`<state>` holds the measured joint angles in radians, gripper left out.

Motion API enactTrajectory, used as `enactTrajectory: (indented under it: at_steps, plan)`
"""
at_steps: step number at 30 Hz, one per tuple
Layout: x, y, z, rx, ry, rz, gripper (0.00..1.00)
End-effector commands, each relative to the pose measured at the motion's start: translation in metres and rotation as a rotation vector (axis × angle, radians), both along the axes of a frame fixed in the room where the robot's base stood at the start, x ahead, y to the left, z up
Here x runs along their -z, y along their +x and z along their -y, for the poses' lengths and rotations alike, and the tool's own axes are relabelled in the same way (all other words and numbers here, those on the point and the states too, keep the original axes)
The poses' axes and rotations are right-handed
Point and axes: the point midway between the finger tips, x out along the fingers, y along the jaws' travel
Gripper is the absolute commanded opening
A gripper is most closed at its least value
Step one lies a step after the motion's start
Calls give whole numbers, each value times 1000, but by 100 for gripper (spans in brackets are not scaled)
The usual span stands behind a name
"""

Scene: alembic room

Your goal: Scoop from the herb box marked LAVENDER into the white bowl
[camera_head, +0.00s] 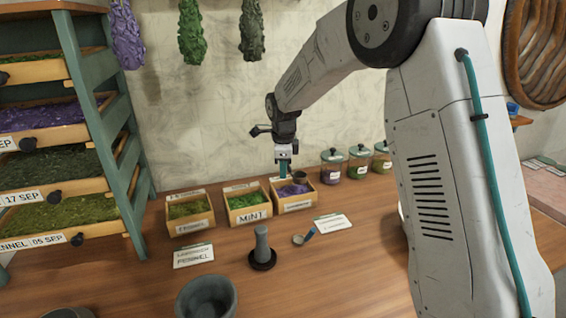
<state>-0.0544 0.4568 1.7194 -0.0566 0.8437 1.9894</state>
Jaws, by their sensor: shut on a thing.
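My gripper (285,158) points down above the back of the right-hand herb box and is shut on a slim teal handle (283,171), probably a scoop's. The handle's lower end reaches down to the box; whether it touches the herbs is too small to tell. The box (297,206) is wooden, with purple contents (292,189) and a front label too small to read surely, though the purple fits lavender. A small grey round shape (299,175) shows at the box's back edge. I cannot make out a white bowl in this view.
Boxes marked FENNEL (194,228) and MINT (250,215) stand to the left. Lidded jars (332,169) stand right. A drawer rack (122,150) stands left.

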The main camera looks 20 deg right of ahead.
Motion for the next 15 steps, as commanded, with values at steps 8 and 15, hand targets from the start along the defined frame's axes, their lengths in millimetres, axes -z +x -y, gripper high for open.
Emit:
enactTrajectory:
  at_steps: [8,15]
  plan:
    - [26,0,0,0,0,-2,0]
    - [47,0,0,0,0,-2,0]
